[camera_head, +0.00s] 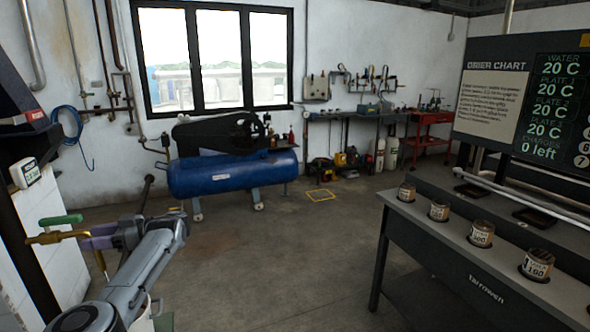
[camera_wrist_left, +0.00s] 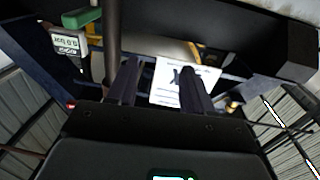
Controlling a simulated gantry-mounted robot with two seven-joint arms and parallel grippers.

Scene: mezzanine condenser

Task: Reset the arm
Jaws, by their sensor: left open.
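My left arm reaches in from the lower left of the head view. Its gripper (camera_head: 88,239), with purple fingers, is beside a brass tap (camera_head: 48,238) with a green handle (camera_head: 61,219). The brass overlaps the fingers there, and I cannot tell whether they touch. In the left wrist view the gripper (camera_wrist_left: 157,70) is open, its two dark fingers apart with nothing clearly held. A white printed card (camera_wrist_left: 172,90) shows behind and between them. The green handle (camera_wrist_left: 82,17) is at the upper left. My right gripper is in neither view.
A small digital gauge (camera_head: 26,173) hangs above the tap; it also shows in the left wrist view (camera_wrist_left: 66,42). A blue compressor (camera_head: 232,173) stands behind open floor (camera_head: 270,265).

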